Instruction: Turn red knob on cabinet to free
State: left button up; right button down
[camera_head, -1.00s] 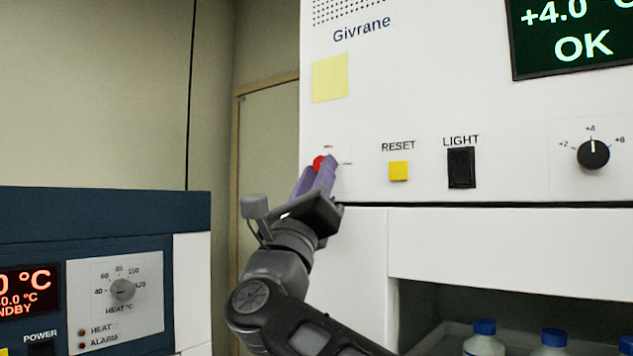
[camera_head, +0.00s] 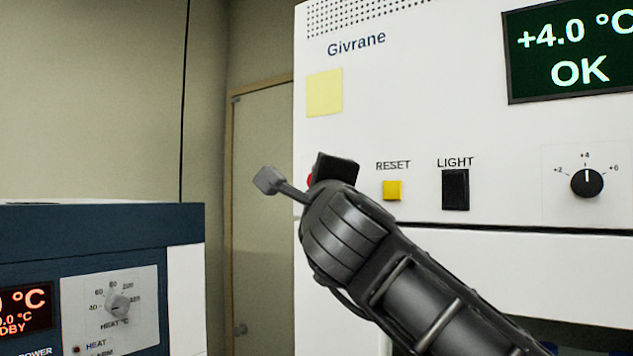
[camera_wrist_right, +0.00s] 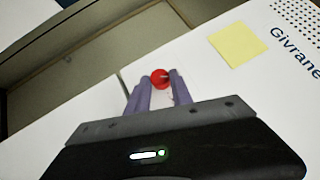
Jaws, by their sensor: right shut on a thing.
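The red knob (camera_wrist_right: 159,78) is on the white cabinet's front panel (camera_head: 440,110). In the right wrist view it sits between the fingertips of my right gripper (camera_wrist_right: 160,88), which is shut on it. The knob has a pale mark on its face. My left gripper is not in view.
Right of the knob are the yellow RESET button (camera_head: 392,190), the black LIGHT switch (camera_head: 455,189) and a black dial (camera_head: 587,183). A yellow note (camera_head: 324,93) is above the knob. A blue-topped unit (camera_head: 100,225) stands at the left.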

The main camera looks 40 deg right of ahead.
jog(key=n+g+y, duration=0.1)
jog(key=n, duration=0.1)
jog(key=r+n+g+y, duration=0.1)
jog(key=n+g, duration=0.1)
dwell(0.3)
jog(key=shift+n+g, duration=0.3)
jog(key=shift+g, duration=0.1)
jog(key=c, duration=1.1)
grip_release()
jog(key=shift+c, duration=0.2)
